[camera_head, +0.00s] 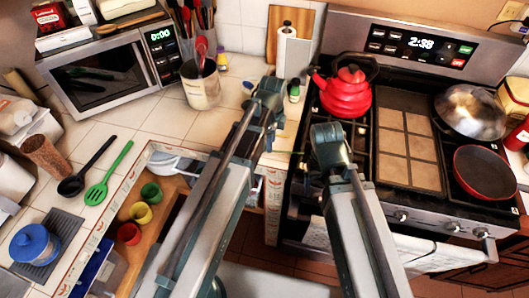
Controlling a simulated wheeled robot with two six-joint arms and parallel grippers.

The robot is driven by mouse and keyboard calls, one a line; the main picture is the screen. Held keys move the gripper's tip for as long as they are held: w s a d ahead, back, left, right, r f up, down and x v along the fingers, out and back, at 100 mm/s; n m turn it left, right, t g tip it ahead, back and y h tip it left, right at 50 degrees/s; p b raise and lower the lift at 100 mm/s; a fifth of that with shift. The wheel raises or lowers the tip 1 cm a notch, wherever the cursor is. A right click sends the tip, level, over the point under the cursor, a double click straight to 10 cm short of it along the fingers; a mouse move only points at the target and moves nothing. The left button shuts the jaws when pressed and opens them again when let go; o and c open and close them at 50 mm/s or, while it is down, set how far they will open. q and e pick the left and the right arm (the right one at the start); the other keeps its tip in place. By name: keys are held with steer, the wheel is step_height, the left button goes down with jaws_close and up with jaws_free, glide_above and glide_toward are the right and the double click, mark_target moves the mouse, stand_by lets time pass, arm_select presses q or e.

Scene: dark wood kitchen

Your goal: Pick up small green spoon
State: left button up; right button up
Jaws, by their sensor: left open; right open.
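A green spoon (106,181) with a slotted head lies on the white tiled counter at the left, handle pointing up and right. A black ladle (84,170) lies just left of it, roughly parallel. My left gripper (267,97) is open, high over the counter near the stove's left side, well to the right of the spoon and apart from it. My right gripper (329,142) is open in front of the stove's left part, farther from the spoon. I see nothing held in either gripper.
A microwave (105,70) stands behind the spoon, with a utensil crock (201,84) to its right. Red, yellow and green cups (141,213) sit in an open drawer below the counter edge. A red kettle (345,92) is on the stove.

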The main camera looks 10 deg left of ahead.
mark_target(276, 151)
arm_select(q)
step_height(276, 151, down, 4)
steer(key=b, duration=0.3)
steer(key=shift+d, duration=0.1)
steer(key=shift+r, duration=0.1)
jaws_close()
